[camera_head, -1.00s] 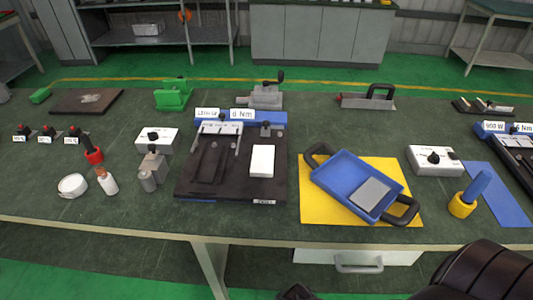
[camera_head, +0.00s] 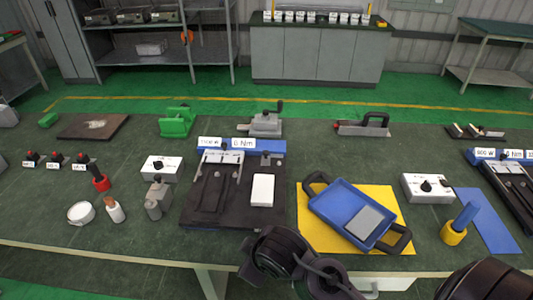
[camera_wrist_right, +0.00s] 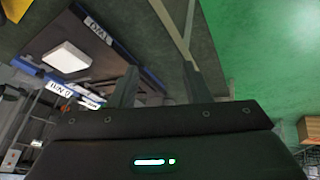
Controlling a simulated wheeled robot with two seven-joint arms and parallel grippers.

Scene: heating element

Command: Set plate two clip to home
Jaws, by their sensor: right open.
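A dark plate fixture (camera_head: 225,215) stands at the middle of the bench, with a blue back bar (camera_head: 270,147) bearing labels. On it are a pale bracket with two prongs (camera_head: 222,156), a small grey clip-like part (camera_head: 265,158) and a white block (camera_head: 262,190). A similar fixture (camera_head: 515,172) is partly cut off at the right edge. I cannot tell which is plate two. In the right wrist view the fixture (camera_wrist_right: 82,18) shows upside down at upper left. My right gripper (camera_wrist_right: 158,86) is open and empty, apart from it. My left gripper is not in view.
A blue tray (camera_head: 330,205) with black handles lies on a yellow mat (camera_head: 310,235) right of the fixture. A grey device (camera_head: 157,195), a white knob box (camera_head: 162,166) and a small bottle (camera_head: 115,211) stand to its left. The bench's front edge is near my arm.

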